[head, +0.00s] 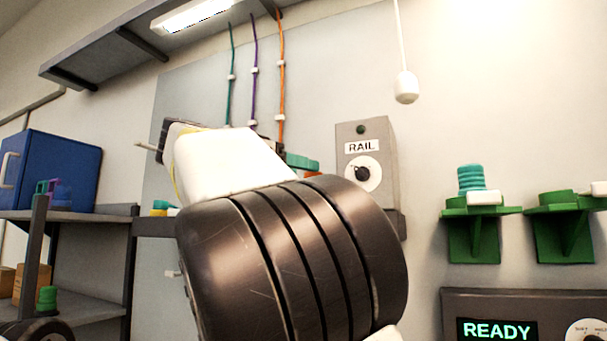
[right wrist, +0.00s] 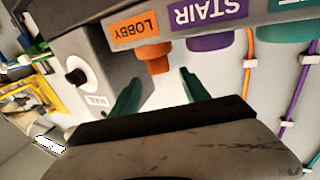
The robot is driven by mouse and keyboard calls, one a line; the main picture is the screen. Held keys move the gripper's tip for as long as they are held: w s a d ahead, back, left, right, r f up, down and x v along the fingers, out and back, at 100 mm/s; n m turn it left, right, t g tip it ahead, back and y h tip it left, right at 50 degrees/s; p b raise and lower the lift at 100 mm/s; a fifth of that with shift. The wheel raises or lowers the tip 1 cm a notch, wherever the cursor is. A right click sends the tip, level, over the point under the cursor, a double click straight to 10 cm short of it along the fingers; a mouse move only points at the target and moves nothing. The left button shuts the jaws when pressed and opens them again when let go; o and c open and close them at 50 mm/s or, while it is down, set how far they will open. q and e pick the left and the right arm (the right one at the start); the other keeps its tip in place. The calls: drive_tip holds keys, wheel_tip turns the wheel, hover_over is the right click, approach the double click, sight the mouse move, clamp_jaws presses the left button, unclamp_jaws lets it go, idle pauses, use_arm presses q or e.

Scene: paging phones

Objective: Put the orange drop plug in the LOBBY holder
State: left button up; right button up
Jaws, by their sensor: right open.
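The orange drop plug (right wrist: 156,60) shows in the right wrist view as a stepped orange piece at the LOBBY holder, beside its orange LOBBY label (right wrist: 137,28). It appears to sit in the holder, but its lower end is hidden. My right gripper (right wrist: 160,77) is open, with its two green fingers on either side of the line to the plug, apart from it. In the head view my right gripper (head: 298,161) is mostly hidden behind my own wrist, with a bit of orange near the fingers.
Beside LOBBY are the purple STAIR holder (right wrist: 210,41) and a teal one (right wrist: 292,39). A grey RAIL box (head: 366,165) with a knob stands close by. Green brackets (head: 474,236) hold items at right. A blue cabinet (head: 50,172) is at left.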

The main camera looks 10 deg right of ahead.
drive_tip(key=shift+v, duration=1.7)
